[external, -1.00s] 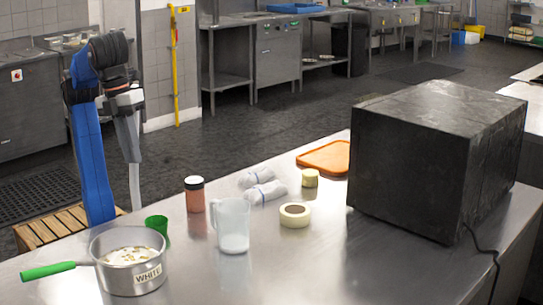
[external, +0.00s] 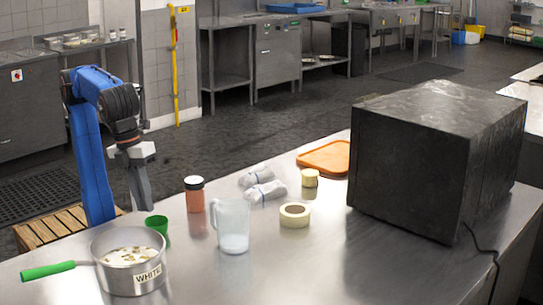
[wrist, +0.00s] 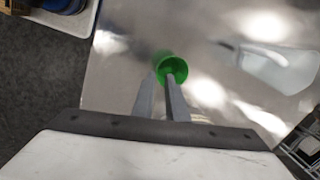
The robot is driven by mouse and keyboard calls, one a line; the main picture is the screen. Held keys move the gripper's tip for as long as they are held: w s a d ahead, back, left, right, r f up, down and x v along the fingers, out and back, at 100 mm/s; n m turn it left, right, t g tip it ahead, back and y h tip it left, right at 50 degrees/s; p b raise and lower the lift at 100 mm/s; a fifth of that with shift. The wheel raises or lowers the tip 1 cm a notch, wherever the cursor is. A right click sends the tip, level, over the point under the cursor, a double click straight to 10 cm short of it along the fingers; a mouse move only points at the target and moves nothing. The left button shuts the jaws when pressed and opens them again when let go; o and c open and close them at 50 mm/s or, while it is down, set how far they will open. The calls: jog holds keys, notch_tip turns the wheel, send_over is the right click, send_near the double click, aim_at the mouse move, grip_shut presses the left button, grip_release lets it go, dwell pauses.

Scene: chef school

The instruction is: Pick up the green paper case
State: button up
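The green paper case (external: 157,225) is a small cup on the steel counter, just behind the pot. It also shows in the wrist view (wrist: 171,67), with its mouth visible, just beyond my fingertips. My gripper (external: 144,207) points down just left of the case and close to it in the external view. In the wrist view my gripper (wrist: 160,80) has its two fingers apart with a narrow gap and nothing held between them. Whether a fingertip touches the case I cannot tell.
A pot (external: 132,275) labelled WHITE, with a green handle, stands in front of the case. A red-brown jar (external: 195,197) and a clear jug (external: 233,229) stand to its right. A tape roll (external: 295,215), cloth rolls (external: 265,192) and a black box (external: 415,170) are farther right.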

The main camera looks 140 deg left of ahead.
aim_at(157, 228)
jog(key=shift+s+x, duration=0.2)
jog(key=shift+x, duration=2.5)
grip_shut()
